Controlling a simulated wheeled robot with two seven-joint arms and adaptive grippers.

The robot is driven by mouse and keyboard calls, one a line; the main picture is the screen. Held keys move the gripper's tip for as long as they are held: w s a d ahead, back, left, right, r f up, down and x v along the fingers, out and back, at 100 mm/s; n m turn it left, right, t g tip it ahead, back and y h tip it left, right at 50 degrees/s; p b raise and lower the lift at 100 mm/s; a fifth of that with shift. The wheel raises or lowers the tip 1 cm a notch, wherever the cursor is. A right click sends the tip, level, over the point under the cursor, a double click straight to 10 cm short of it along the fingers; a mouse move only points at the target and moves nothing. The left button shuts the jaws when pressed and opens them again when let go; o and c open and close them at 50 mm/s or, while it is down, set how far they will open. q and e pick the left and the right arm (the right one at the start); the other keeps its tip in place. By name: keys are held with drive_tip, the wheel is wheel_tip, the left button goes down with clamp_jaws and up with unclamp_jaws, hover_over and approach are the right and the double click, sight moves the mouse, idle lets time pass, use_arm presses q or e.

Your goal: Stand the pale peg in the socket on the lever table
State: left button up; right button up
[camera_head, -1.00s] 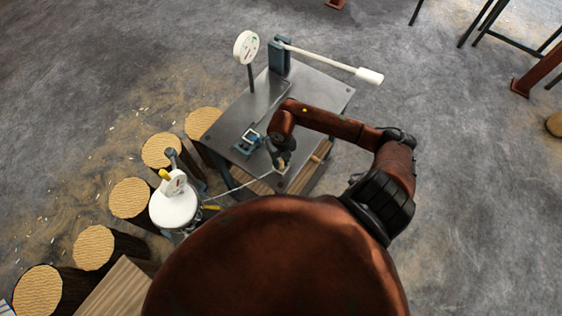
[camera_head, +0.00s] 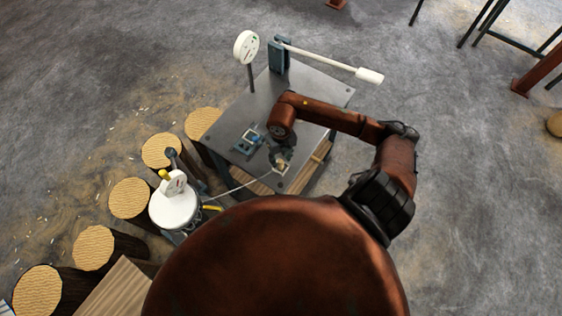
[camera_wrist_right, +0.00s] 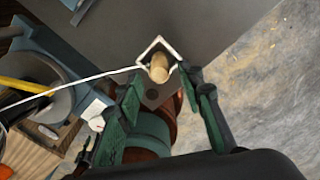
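The pale wooden peg (camera_wrist_right: 158,68) shows in the right wrist view near a corner of the lever table's grey top (camera_head: 230,125). A white angular outline (camera_wrist_right: 158,40) partly surrounds it. My right gripper (camera_wrist_right: 160,78) is open, its green-padded fingers on either side of the peg with gaps between. I cannot tell how far above the peg the fingertips are. In the head view my right gripper (camera_head: 282,160) is over the front part of the table. A small blue fixture (camera_head: 249,140), perhaps the socket, sits left of it. My left gripper is out of view.
A white-handled lever (camera_head: 325,59) on a blue post and a white round dial (camera_head: 246,46) stand at the table's back. A thin white cord (camera_head: 240,185) runs towards a white-topped drum (camera_head: 174,208). Log stumps (camera_head: 130,197) line the left.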

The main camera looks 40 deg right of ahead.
sight(281, 161)
wheel_tip(281, 161, up, 8)
drive_tip(key=shift+r, duration=0.25)
